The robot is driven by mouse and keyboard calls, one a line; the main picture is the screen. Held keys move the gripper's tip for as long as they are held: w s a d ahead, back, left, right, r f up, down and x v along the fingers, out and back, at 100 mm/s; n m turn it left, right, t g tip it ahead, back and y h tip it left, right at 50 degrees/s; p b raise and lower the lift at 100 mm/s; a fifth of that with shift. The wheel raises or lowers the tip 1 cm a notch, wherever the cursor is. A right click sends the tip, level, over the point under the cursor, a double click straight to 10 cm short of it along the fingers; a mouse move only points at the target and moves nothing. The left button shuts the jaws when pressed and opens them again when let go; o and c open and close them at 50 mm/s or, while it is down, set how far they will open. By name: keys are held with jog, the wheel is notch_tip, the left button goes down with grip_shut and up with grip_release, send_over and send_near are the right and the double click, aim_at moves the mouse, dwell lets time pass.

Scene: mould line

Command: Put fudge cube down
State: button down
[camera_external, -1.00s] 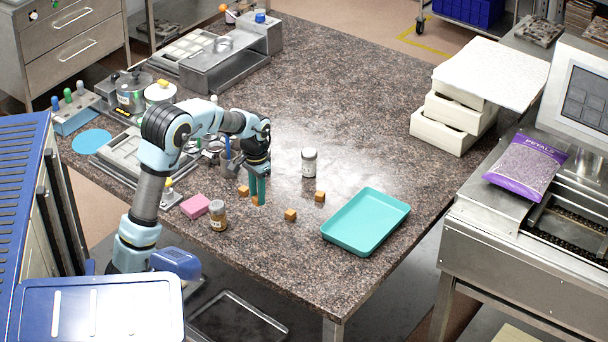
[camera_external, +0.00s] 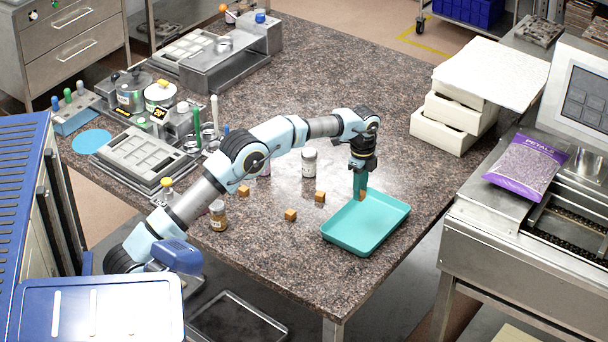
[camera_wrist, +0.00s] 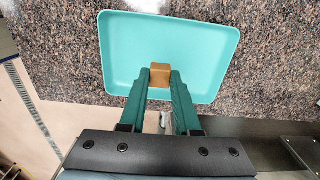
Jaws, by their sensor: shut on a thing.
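A brown fudge cube (camera_wrist: 160,76) is held between the two green fingers of my gripper (camera_wrist: 160,80) in the wrist view. In the outside view my gripper (camera_external: 360,190) points down over the back part of the turquoise tray (camera_external: 365,228), and the cube (camera_external: 361,195) shows at its fingertips. The tray also shows in the wrist view (camera_wrist: 205,50), with its floor empty around the cube. I cannot tell whether the cube touches the tray floor.
Loose fudge cubes lie on the speckled table left of the tray: one (camera_external: 290,215), another (camera_external: 320,197) and one further left (camera_external: 244,190). A jar (camera_external: 309,162) stands behind them and a brown-filled jar (camera_external: 218,216) at the left. White boxes (camera_external: 450,120) stand at the back right.

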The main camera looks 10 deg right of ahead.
aim_at(359, 225)
notch_tip(359, 225, down, 10)
jog(key=p, duration=0.2)
jog(key=shift+d+p, duration=0.15)
jog(key=shift+p, duration=0.25)
jog(key=c, duration=0.6)
grip_release()
jog(key=shift+f, duration=0.1)
notch_tip(359, 225, up, 12)
jog(key=b, duration=0.2)
jog(key=shift+r+b, duration=0.2)
jog(key=shift+b, duration=0.1)
